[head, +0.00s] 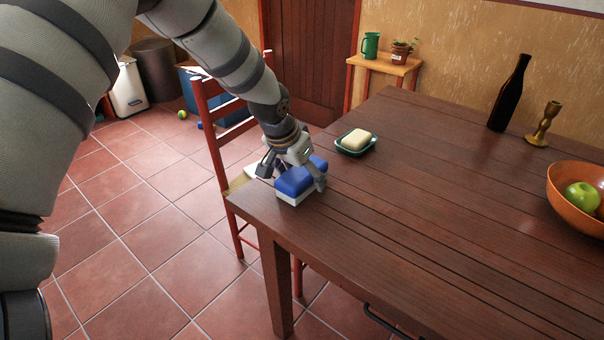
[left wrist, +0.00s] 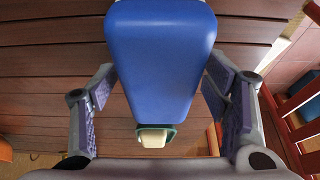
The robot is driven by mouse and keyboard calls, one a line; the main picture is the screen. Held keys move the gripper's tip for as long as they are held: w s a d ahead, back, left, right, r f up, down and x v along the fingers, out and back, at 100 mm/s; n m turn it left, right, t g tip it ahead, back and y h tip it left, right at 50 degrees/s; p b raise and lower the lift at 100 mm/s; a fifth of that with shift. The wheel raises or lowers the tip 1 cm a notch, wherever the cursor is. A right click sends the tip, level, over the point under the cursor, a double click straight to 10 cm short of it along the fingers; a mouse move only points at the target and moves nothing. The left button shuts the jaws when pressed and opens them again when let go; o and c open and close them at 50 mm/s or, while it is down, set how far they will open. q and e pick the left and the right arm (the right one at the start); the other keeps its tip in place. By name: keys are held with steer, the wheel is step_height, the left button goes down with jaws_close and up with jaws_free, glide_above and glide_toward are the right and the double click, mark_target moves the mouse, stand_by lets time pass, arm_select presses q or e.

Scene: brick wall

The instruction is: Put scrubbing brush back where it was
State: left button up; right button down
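The scrubbing brush (head: 300,177) has a blue back and a white underside. In the head view it is at the near left corner of the wooden table (head: 420,200); I cannot tell whether it rests on the top or hangs just above it. My left gripper (head: 293,172) comes down over it with a finger on either side. In the left wrist view the blue back (left wrist: 163,60) lies between both fingertips (left wrist: 160,72), which appear to touch its sides. My right gripper is not in view.
A soap bar (head: 357,140) lies in a green dish (head: 343,150) just beyond the brush. A dark bottle (head: 508,95), a brass candlestick (head: 544,125) and an orange bowl (head: 562,200) of green apples stand farther right. A red chair (head: 212,130) is close by the table's left edge. The middle planks are clear.

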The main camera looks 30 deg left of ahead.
arm_select(q)
steer(key=p+v, duration=0.1)
steer(key=v, duration=0.5)
steer(key=p+v, duration=0.1)
steer(key=v, duration=0.5)
steer(key=shift+w+r, duration=0.1)
steer(key=shift+w, duration=0.15)
steer(key=shift+s+r, duration=0.15)
steer(key=shift+s, duration=0.05)
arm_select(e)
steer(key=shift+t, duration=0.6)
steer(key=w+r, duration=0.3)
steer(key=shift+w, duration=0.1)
